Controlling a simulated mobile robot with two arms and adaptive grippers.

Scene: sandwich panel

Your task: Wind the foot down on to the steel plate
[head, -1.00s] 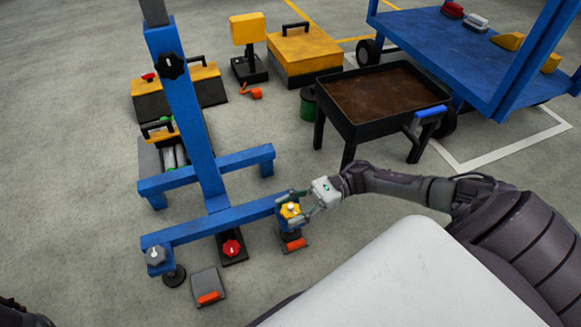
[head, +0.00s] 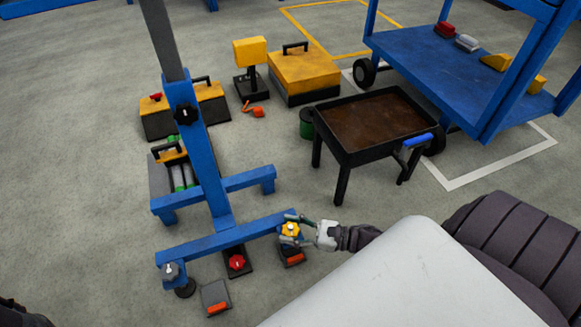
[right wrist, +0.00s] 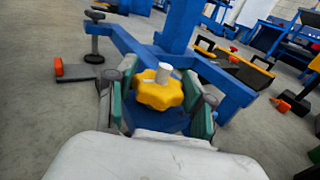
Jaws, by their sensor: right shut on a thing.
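The yellow knob (head: 290,229) sits at the right end of the blue stand's front beam (head: 235,233). My right gripper (head: 290,228) is shut on it, with one finger on each side. The knob (right wrist: 160,92) also shows between the green finger pads in the right wrist view. Below the knob lies a dark plate with an orange-red grip (head: 294,259). The foot under the knob is hidden, so I cannot tell whether it touches the plate. My left gripper is not in view.
A grey knob (head: 170,271) stands over a black round foot (head: 185,288) at the beam's left end. A grey plate (head: 213,295) lies beside it on the floor. A black tray table (head: 375,122) stands behind my right gripper.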

